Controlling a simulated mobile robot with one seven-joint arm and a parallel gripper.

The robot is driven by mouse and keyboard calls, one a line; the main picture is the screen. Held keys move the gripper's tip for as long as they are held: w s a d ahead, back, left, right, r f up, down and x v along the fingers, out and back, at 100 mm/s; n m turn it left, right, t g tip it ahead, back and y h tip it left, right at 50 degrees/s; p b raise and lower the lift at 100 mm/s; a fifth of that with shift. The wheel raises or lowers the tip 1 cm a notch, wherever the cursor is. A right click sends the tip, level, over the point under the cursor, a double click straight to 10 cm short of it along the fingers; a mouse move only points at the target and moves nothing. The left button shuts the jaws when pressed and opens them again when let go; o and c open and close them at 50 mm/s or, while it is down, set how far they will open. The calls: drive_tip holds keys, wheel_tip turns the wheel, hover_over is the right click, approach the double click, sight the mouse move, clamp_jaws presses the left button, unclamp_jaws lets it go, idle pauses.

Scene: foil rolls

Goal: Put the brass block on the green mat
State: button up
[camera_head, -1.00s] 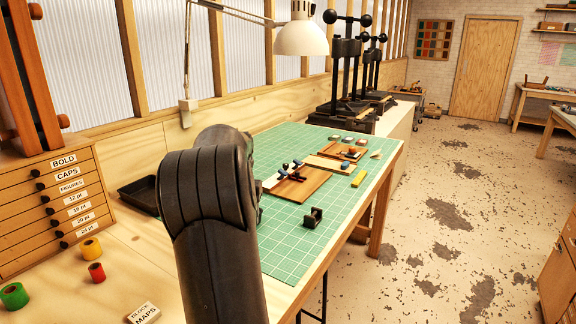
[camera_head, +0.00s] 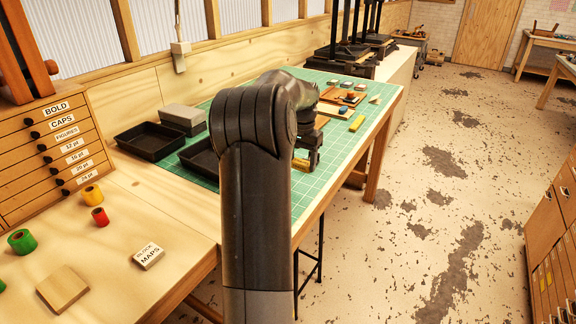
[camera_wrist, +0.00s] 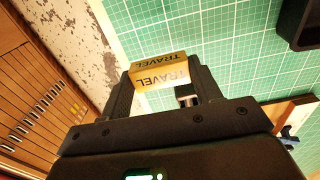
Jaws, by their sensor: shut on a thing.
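A brass-coloured block (camera_wrist: 160,72) marked TRAVEL sits between the two fingers of my gripper (camera_wrist: 165,88) in the wrist view. My gripper is shut on it. My arm hides much of the mat there.
Black trays (camera_head: 151,141) and a grey block (camera_head: 183,118) lie left of my arm. A yellow bar (camera_head: 357,123) and wooden boards lie farther back. Black presses (camera_head: 345,60) stand behind the mat.

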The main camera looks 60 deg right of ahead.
drive_tip(key=w+f, duration=0.2)
drive_tip(key=w, duration=0.2)
drive_tip(key=shift+w+f, duration=0.4)
drive_tip(key=shift+f, duration=2)
drive_tip(key=o, duration=1.3)
drive_tip(key=shift+f, duration=0.15)
drive_tip(key=shift+c, duration=0.2)
